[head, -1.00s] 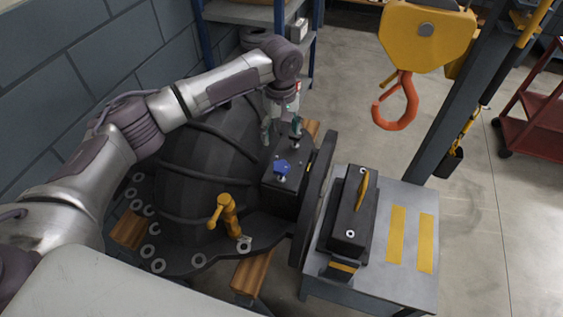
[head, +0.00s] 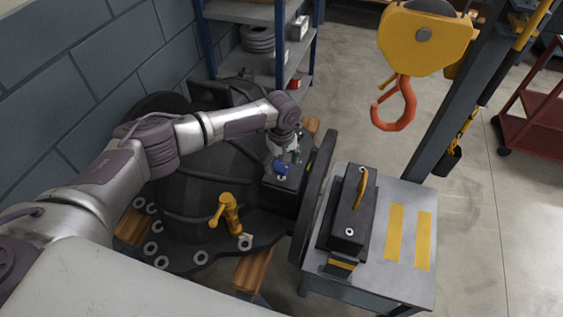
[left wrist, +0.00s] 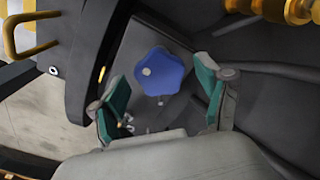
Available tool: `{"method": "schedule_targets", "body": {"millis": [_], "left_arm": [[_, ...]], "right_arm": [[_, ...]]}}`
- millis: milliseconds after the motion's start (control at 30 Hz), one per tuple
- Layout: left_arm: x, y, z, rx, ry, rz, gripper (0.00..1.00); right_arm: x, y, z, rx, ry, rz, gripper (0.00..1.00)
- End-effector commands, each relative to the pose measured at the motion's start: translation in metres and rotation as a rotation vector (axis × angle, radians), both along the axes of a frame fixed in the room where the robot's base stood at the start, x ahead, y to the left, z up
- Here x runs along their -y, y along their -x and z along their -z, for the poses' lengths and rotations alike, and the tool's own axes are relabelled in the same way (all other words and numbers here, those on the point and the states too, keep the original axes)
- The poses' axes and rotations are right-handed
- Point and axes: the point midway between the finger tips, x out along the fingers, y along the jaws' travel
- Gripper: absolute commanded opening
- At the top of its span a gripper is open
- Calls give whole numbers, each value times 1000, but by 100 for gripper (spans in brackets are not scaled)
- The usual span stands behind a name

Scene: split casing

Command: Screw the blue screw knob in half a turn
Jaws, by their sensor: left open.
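The blue screw knob (head: 282,167) sits on the dark block of the casing (head: 190,190). In the left wrist view the knob (left wrist: 160,72) is a lobed blue disc with a pale round spot near its edge. My left gripper (head: 284,158) is above the knob in the head view and partly hides it. In the left wrist view its two green-padded fingers (left wrist: 165,100) are open, one to each side and somewhat nearer the camera than the knob. Neither pad visibly touches the knob. My right gripper is not in view.
An orange-yellow handle (head: 228,212) stands on the casing near the knob. A grey table (head: 385,280) at the right bears a dark box (head: 348,225) with a yellow handle. An orange crane hook (head: 400,108) hangs behind. Shelves (head: 265,60) stand at the back.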

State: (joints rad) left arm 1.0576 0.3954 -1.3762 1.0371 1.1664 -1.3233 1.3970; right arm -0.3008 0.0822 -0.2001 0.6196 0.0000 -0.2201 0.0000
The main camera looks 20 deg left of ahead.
Motion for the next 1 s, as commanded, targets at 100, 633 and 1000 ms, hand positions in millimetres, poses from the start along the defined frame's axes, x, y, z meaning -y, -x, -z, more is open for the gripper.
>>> {"method": "schedule_targets", "body": {"millis": [100, 633, 1000], "left_arm": [[0, 0, 0, 0, 0, 0, 70], [0, 0, -1, 1, 1, 13, 16], [0, 1, -1, -2, 2, 198, 16]], "right_arm": [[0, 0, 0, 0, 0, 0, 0], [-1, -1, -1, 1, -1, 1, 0], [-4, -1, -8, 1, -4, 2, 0]]}}
